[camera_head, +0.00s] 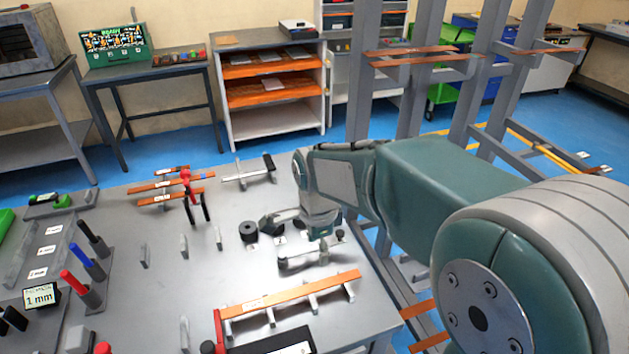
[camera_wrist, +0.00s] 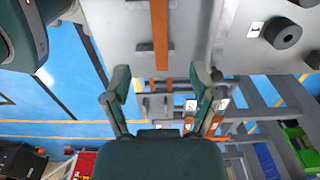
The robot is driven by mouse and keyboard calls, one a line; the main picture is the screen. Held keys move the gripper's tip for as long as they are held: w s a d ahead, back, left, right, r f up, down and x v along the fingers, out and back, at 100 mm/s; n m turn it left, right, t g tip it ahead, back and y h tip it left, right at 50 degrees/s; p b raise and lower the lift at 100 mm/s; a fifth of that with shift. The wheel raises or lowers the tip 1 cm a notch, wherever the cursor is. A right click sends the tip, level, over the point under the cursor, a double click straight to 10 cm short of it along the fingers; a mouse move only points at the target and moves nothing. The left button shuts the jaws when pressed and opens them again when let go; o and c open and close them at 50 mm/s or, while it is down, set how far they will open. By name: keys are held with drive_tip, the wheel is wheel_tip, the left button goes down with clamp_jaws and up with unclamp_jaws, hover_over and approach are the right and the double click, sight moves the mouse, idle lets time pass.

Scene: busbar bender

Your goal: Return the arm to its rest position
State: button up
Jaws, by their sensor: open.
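My arm reaches in from the right in the head view and bends down over the right part of the grey worktable (camera_head: 185,300). My gripper (camera_wrist: 161,76) shows in the wrist view with its two dark green fingers spread apart and nothing between them. In the head view the wrist hangs near the table's right side, and the fingers are hard to make out there. A copper bar (camera_wrist: 160,35) lies beyond the fingertips in the wrist view.
A copper bar on a stand (camera_head: 300,293) lies at the table's front right. A black cylinder (camera_head: 249,231) stands left of my wrist. A red-handled tool (camera_head: 188,186) stands farther left. Grey rack posts (camera_head: 408,95) holding copper bars rise behind my arm.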

drive_tip(key=shift+d, duration=0.1)
drive_tip(key=s+d+r+n+t, duration=0.2)
drive_tip(key=s+d+r+n, duration=0.2)
drive_tip(key=s+d+n, duration=0.3)
drive_tip(key=s+d+r+n+t, duration=0.3)
drive_tip(key=s+d+n, duration=0.3)
drive_tip(key=s, duration=0.3)
drive_tip(key=shift+s+d+r+n+t, duration=0.3)
drive_tip(key=shift+r+n, duration=0.3)
drive_tip(key=shift+r, duration=0.3)
drive_tip(key=shift+w, duration=0.1)
